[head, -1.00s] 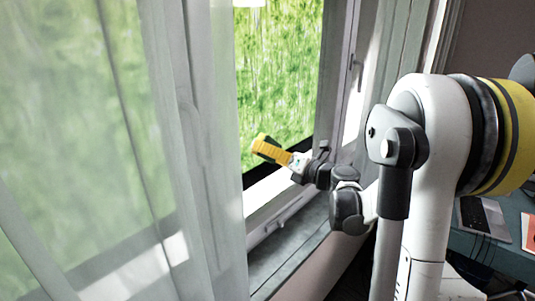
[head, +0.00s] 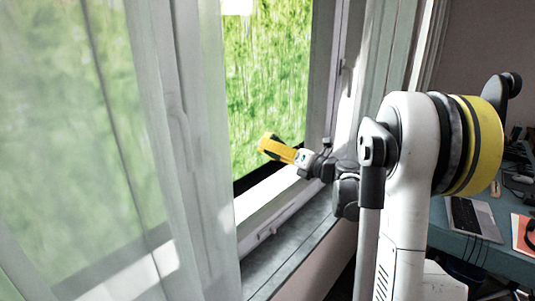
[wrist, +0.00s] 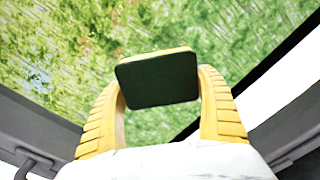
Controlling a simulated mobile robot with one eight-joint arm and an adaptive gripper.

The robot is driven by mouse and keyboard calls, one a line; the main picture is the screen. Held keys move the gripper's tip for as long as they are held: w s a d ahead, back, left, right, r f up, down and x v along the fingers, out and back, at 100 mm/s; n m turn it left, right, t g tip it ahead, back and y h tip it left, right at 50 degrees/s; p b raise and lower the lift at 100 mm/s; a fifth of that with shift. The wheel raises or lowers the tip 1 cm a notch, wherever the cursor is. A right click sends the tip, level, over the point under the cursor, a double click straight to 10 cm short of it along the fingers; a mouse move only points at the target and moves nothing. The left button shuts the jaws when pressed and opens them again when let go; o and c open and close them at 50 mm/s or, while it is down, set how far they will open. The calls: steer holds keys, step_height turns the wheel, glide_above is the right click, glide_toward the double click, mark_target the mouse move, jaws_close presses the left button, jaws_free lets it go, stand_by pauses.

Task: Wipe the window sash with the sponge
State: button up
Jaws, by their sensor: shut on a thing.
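My gripper (wrist: 160,82) has two ribbed yellow fingers, shut on the sponge (wrist: 157,82), a block with a dark face and a thin yellow edge. In the head view, my gripper (head: 278,149) is raised in front of the window opening, pointing left, with the sponge at its tip, too small to make out well. The light window sash (head: 322,85), with a handle, stands upright to the right of the gripper. The sponge appears apart from it. In the wrist view, greenery fills the space behind the sponge, with dark frame parts at both lower sides.
A sheer curtain (head: 190,170) hangs at the left, covering part of the window. The sill (head: 290,250) runs below the gripper. A blue-green table (head: 500,254) with a laptop (head: 470,218) stands at the right. The space before the glass is open.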

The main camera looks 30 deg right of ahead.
mark_target(253, 155)
steer(key=shift+w+d, duration=1.2)
steer(key=shift+d, duration=2.15)
steer(key=shift+s+a+b, duration=0.15)
steer(key=shift+s+a, duration=0.25)
steer(key=shift+a, duration=0.8)
steer(key=shift+s+a+b, duration=0.2)
steer(key=shift+s+a, duration=0.2)
steer(key=shift+a, duration=0.75)
steer(key=shift+s+a+b, duration=0.15)
steer(key=shift+s+a, duration=0.25)
steer(key=shift+a, duration=0.8)
steer(key=shift+s+a, duration=0.4)
steer(key=shift+a, duration=0.6)
steer(key=shift+s+a, duration=0.45)
steer(key=shift+a, duration=0.55)
steer(key=shift+s+a, duration=0.4)
steer(key=shift+a, duration=0.6)
steer(key=v, duration=0.6)
steer(key=shift+v, duration=1.5)
